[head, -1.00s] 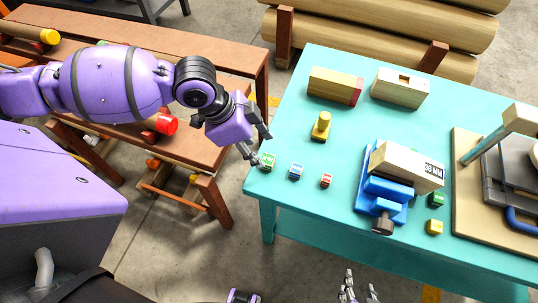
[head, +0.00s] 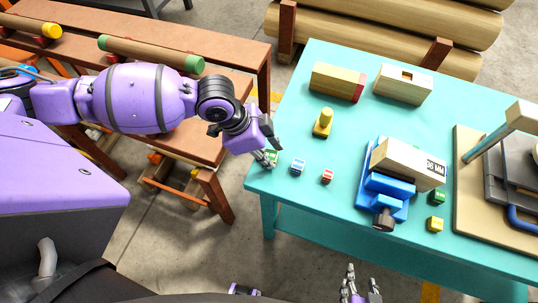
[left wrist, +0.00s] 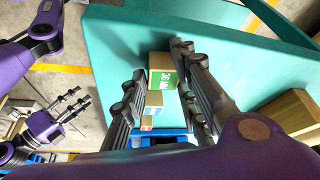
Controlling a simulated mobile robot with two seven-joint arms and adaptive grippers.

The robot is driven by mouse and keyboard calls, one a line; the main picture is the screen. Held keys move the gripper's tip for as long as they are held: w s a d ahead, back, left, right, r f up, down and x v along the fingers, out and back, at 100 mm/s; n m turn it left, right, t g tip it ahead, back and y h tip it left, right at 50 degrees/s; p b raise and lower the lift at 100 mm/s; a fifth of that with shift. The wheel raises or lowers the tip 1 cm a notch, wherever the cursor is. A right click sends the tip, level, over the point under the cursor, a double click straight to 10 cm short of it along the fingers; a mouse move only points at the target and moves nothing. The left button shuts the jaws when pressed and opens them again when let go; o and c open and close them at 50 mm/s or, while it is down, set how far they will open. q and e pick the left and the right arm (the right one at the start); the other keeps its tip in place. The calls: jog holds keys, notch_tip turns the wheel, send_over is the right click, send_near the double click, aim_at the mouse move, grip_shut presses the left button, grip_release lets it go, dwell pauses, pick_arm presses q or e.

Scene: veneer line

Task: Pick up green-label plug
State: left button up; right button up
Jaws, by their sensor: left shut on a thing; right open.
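The green-label plug (head: 273,155) is a small wooden block with a green face, at the left edge of the turquoise table (head: 290,100). My left gripper (head: 266,159) is shut on it, partly covering it in the head view. In the left wrist view the plug (left wrist: 162,72) sits between the fingers, its green label with white marks showing. I cannot tell if it is clear of the table. My right gripper (head: 361,290) is open and empty at the bottom of the head view, off the table's front edge.
A blue-label plug (head: 298,166) and a red-label plug (head: 327,177) stand just right of my left gripper. A yellow piece on a dark base (head: 323,123) is behind them. A blue vise (head: 385,185) holds a wooden block (head: 408,165). The table between is clear.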

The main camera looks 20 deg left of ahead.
aim_at(275, 156)
pick_arm(q)
jog(key=shift+r, duration=0.55)
notch_tip(275, 156, up, 2)
jog(key=shift+r, duration=0.25)
jog(key=s+d+r, duration=0.3)
jog(key=r, duration=0.2)
jog(key=shift+d+r+p, duration=0.35)
jog(key=shift+d+p, duration=0.05)
jog(key=shift+p, duration=0.05)
jog(key=s+d+r, duration=0.1)
jog(key=s+d, duration=0.1)
jog(key=s+d+r, duration=0.1)
jog(key=s+d, duration=0.1)
jog(key=s+d+r, duration=0.2)
jog(key=shift+s+d, duration=0.15)
jog(key=shift+d, duration=0.2)
jog(key=shift+s+f, duration=0.1)
jog(key=shift+f, duration=0.1)
jog(key=shift+a+n, duration=0.2)
jog(key=shift+n, duration=0.2)
